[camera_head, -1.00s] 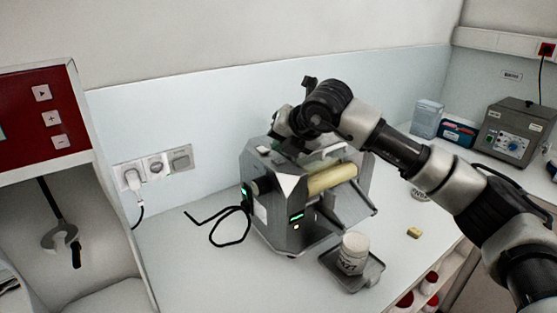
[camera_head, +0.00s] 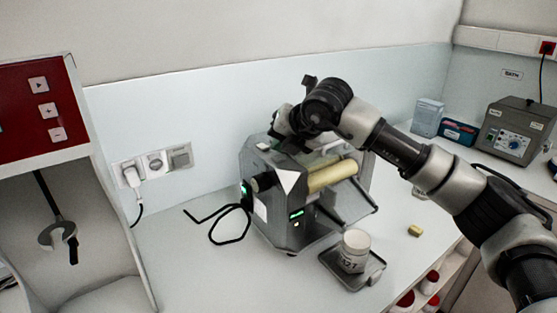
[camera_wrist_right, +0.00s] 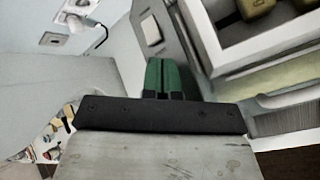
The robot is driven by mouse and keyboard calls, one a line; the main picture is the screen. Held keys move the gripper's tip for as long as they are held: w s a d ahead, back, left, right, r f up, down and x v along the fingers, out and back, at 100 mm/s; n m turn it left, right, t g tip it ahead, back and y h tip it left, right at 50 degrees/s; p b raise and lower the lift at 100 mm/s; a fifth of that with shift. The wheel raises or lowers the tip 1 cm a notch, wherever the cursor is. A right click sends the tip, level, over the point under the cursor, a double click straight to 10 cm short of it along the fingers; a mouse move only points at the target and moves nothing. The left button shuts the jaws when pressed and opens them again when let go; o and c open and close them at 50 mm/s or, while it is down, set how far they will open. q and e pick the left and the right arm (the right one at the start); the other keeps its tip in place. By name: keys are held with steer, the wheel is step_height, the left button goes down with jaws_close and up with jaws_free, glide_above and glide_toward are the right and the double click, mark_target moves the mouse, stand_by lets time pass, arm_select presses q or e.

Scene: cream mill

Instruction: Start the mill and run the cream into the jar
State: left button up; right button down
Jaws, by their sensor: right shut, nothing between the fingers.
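The grey metal mill (camera_head: 275,225) stands on the bench with pale cream-coloured rollers (camera_head: 333,175). A small green display (camera_head: 297,214) and a green light on its left side are lit. The white labelled jar (camera_head: 354,251) stands upright on a grey tray (camera_head: 345,284) at the mill's front, below its sloping front plate (camera_head: 350,207). My right gripper (camera_head: 277,126) is at the top rear of the mill, partly hidden by my arm. In the right wrist view, its green fingers (camera_wrist_right: 163,75) are together and empty, beside the mill housing. My left gripper is out of view.
A black cable (camera_head: 232,241) lies left of the mill, near wall sockets (camera_head: 155,164). A small yellow block (camera_head: 415,231) lies to the right. Boxes (camera_head: 427,117) and a grey device (camera_head: 508,130) stand farther right. A red-panelled machine (camera_head: 40,112) is at left.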

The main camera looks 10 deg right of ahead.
mark_target(282, 156)
steer(key=shift+f+b, duration=0.45)
steer(key=shift+b, duration=0.05)
stand_by(0.8)
stand_by(0.4)
steer(key=shift+r, duration=0.8)
steer(key=shift+r+p, duration=1.35)
steer(key=shift+r, duration=1.2)
steer(key=shift+f, duration=0.1)
